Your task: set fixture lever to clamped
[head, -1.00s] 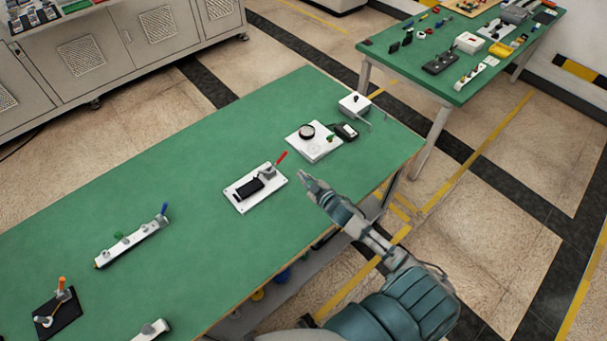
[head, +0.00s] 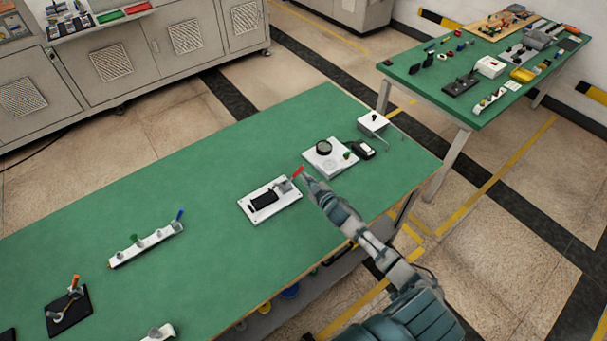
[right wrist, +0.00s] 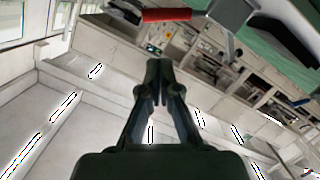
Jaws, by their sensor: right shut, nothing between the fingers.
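A white fixture plate (head: 284,207) lies on the green table with a black block (head: 264,200) and a small grey clamp on it. Its red-handled lever (head: 298,172) slants up toward the upper right. My right gripper (head: 307,181) is shut and empty, its tips close beside the red handle on the right. In the right wrist view the red handle (right wrist: 166,15) lies crosswise above the shut fingertips (right wrist: 159,72), with a gap in the picture between them. Whether they touch is not clear. My left gripper is out of view.
A white device (head: 335,160) with a black dial stands behind the fixture, and a white box (head: 372,122) beyond it. A strip with a blue-handled lever (head: 146,246) and a black base with an orange handle (head: 68,312) lie left. Bare table lies between.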

